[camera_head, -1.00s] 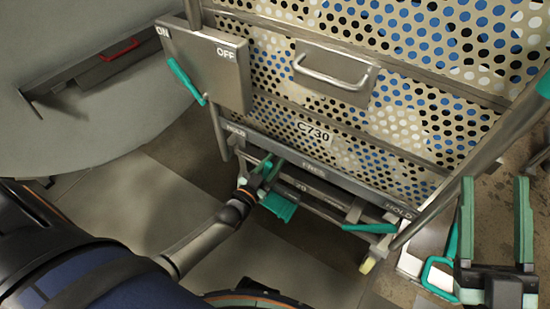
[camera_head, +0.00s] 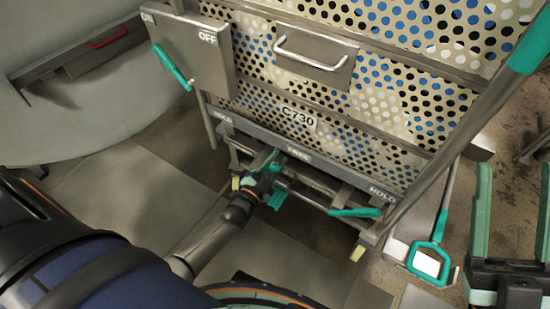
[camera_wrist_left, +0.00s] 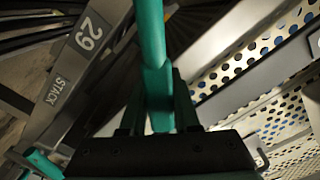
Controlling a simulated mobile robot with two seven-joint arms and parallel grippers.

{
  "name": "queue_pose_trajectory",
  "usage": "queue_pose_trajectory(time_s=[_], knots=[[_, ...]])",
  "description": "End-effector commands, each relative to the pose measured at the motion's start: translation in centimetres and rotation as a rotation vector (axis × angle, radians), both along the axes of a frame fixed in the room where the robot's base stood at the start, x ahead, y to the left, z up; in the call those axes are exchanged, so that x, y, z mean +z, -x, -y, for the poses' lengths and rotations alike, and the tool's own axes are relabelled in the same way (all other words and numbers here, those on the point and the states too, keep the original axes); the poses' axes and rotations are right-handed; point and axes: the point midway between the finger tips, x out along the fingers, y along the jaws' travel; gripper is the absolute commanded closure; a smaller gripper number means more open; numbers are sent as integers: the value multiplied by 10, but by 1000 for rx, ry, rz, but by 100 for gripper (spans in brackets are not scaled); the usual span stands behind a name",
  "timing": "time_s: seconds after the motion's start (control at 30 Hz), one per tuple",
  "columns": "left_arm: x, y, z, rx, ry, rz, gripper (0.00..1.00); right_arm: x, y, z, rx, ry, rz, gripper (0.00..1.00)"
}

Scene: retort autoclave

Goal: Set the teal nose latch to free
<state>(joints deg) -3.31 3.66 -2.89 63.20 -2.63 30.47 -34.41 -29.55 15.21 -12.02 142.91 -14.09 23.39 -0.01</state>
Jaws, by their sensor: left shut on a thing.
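My left gripper (camera_head: 270,170) is low at the front of the perforated cart, just below and left of the FREE label (camera_head: 297,153). It is shut on a teal lever, which I take to be the nose latch. The left wrist view shows this teal bar (camera_wrist_left: 150,40) standing between the fingers. In the head view the gripper mostly hides it. A teal piece (camera_head: 278,199) shows just below the gripper; I cannot tell if it belongs to the latch. HOLD labels stand at left (camera_head: 223,117) and right (camera_head: 383,194). My right gripper (camera_head: 514,215) is open and empty.
Another teal handle (camera_head: 355,212) sits near the right HOLD label. An ON/OFF box (camera_head: 205,60) with a teal lever (camera_head: 170,68) is at upper left. A teal-framed loop (camera_head: 427,263) stands at the lower right. The cart's right post (camera_head: 450,155) slants past my right gripper.

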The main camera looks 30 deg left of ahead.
Motion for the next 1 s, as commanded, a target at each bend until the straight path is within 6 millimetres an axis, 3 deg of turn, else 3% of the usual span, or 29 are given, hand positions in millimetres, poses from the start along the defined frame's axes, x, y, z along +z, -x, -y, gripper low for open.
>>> queue_pose_trajectory(time_s=[0.43,0.47,0.7,1.0], knots=[[-2,1,3,-5,-18,-2,100,4,2,0,3,2,17,40],[-2,1,3,-5,-17,-3,67,3,2,0,3,2,17,40],[-2,0,2,-3,-14,-1,40,2,1,0,0,3,10,40],[-1,2,1,-1,-13,-1,40,0,-1,0,-1,5,4,40]])
